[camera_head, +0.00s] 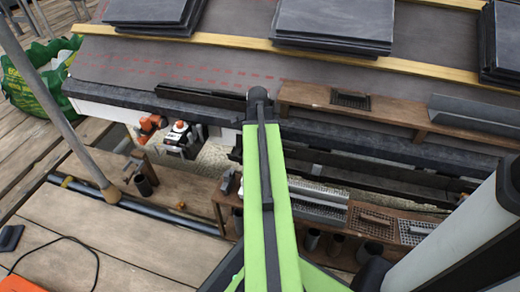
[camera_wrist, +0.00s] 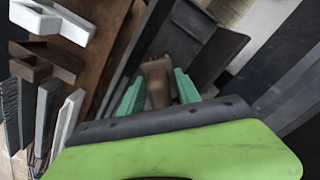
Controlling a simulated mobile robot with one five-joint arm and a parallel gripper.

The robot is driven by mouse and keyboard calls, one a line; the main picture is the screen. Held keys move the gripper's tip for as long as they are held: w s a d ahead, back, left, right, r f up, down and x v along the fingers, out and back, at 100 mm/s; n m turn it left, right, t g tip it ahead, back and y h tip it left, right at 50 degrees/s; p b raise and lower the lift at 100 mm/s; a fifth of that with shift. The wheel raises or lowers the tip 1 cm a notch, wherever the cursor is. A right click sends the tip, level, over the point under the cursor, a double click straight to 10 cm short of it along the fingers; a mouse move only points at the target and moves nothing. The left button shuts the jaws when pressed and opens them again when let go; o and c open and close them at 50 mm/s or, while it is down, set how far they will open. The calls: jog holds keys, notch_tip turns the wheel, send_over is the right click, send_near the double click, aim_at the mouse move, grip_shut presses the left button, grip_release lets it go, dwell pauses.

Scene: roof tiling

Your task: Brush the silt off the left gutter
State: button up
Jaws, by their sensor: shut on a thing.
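In the wrist view, my gripper (camera_wrist: 157,90) has its teal fingers shut on a brown wooden piece (camera_wrist: 157,78), which looks like the handle of a brush. Its far end and any bristles are hidden or too dark to tell. Dark trough-like lengths (camera_wrist: 217,60) lie just beyond and beside the gripper. In the head view, a dark gutter length (camera_head: 205,96) runs along the roof edge left of my arm, and another dark trough (camera_head: 375,180) runs lower on the right. I cannot make out silt in either. My arm hides the gripper in the head view.
A wooden shelf (camera_head: 400,118) with a grey channel (camera_head: 475,112) stands right. Slate stacks (camera_head: 335,22) sit on the roof. A green bag (camera_head: 40,80) stands far left.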

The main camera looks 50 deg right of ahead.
jog(key=shift+r+p, duration=3)
notch_tip(320, 180, up, 3)
jog(key=p, duration=0.3)
jog(key=shift+r, duration=0.15)
jog(key=shift+s+f, duration=0.1)
jog(key=shift+f, duration=0.1)
